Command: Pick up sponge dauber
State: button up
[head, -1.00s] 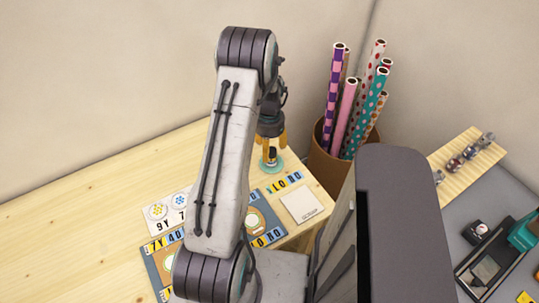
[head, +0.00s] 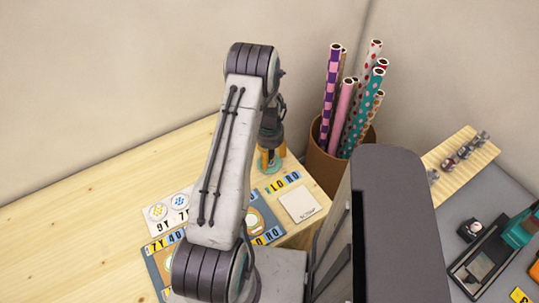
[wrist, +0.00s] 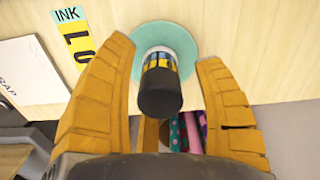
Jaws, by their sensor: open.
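The sponge dauber (wrist: 160,88) has a black end and a band of yellow and blue. It stands on a round teal base (wrist: 190,42) on the wooden table. In the wrist view it lies between the two orange fingers of my gripper (wrist: 160,70), with a gap on each side. The gripper is open, and its fingertips reach down on both sides of the dauber. In the head view my gripper (head: 271,152) is low over the teal base (head: 271,166), and it hides most of the dauber.
A brown bin (head: 325,172) of patterned paper rolls stands just right of my gripper. A white scrap pad (head: 299,205) and ink label cards (head: 281,183) lie in front. A grey surface (head: 455,215) with a stamping machine is at right. The table's left side is clear.

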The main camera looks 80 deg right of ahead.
jog(key=shift+f, duration=1)
jog(key=shift+c, duration=0.2)
jog(key=c, duration=1.2)
